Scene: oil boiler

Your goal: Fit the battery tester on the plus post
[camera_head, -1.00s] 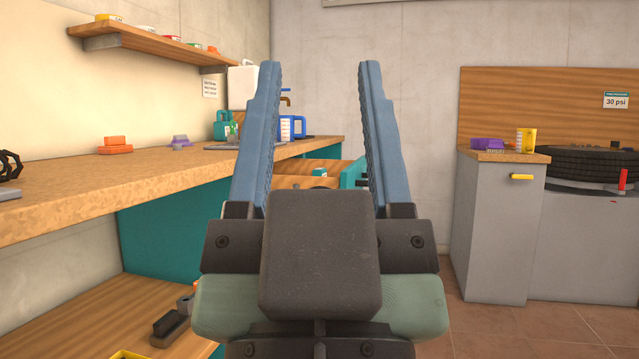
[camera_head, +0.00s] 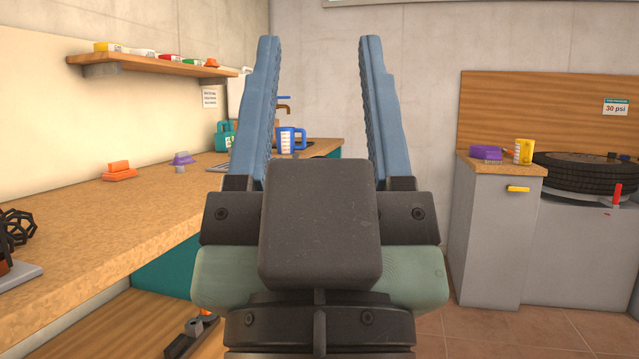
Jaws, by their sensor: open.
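My gripper (camera_head: 319,42) is open and empty, its two blue fingers pointing up in the middle of the view. It is in front of the far end of the counter and touches nothing that I can see. I cannot pick out the battery tester or the plus post for sure. An orange object (camera_head: 118,172) and a purple object (camera_head: 181,160) sit on the wooden counter (camera_head: 120,215) at left; they are too small to identify. My gripper body hides part of the area behind it.
A blue jug (camera_head: 291,139) and a teal can (camera_head: 224,136) stand at the counter's far end. A shelf (camera_head: 150,62) holds several small boxes. A grey cabinet (camera_head: 492,230) at right bears a purple item (camera_head: 485,153) and yellow cup (camera_head: 524,151), beside a tyre (camera_head: 590,172). Floor shows at lower right.

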